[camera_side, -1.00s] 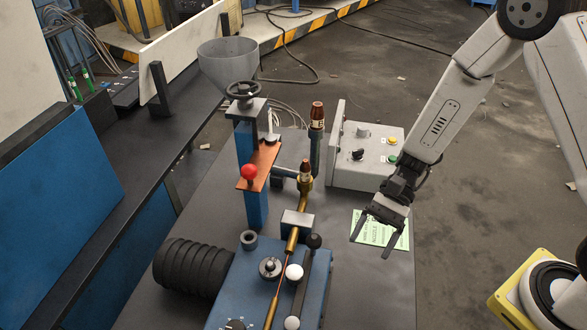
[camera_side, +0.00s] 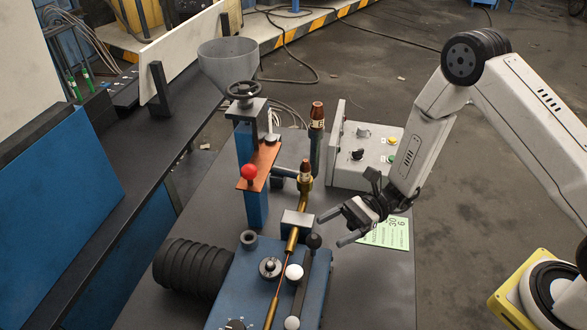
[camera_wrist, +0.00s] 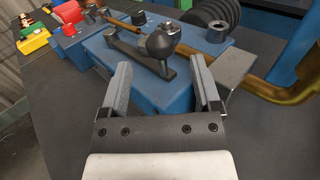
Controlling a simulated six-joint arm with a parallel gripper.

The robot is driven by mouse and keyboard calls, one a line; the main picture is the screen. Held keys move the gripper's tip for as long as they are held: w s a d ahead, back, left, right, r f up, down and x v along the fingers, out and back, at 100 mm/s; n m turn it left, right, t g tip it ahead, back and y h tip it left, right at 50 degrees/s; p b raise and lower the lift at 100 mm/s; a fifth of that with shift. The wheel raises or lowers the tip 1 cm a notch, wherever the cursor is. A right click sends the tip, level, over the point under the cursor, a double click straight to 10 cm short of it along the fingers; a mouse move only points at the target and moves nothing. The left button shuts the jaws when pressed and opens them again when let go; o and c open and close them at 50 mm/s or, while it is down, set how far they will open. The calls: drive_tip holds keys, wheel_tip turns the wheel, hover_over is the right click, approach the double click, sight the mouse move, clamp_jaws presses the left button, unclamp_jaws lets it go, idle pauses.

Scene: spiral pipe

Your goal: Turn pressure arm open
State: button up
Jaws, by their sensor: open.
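The pressure arm (camera_side: 301,292) appears to be the dark bar on the blue feeder block (camera_side: 245,285). A black ball knob (camera_side: 313,241) stands at its far end. In the wrist view, the black knob (camera_wrist: 160,44) and bar (camera_wrist: 128,48) lie just ahead of the fingers. My gripper (camera_side: 330,231) is open and empty, its fingers pointing left toward the black knob. A gap to the knob shows in both views. In the wrist view, my fingertips (camera_wrist: 161,66) are spread either side of the knob's line.
A brass pipe (camera_side: 292,238) with a grey block (camera_side: 297,222) runs beside the knob. A control box (camera_side: 362,158) and a green note (camera_side: 386,235) are at the right. Red-tipped posts (camera_side: 317,120) stand behind. The table (camera_side: 365,285) is bare at the front right.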

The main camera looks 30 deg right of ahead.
sight(305, 259)
drive_tip(key=shift+a, duration=3.7)
clamp_jaws()
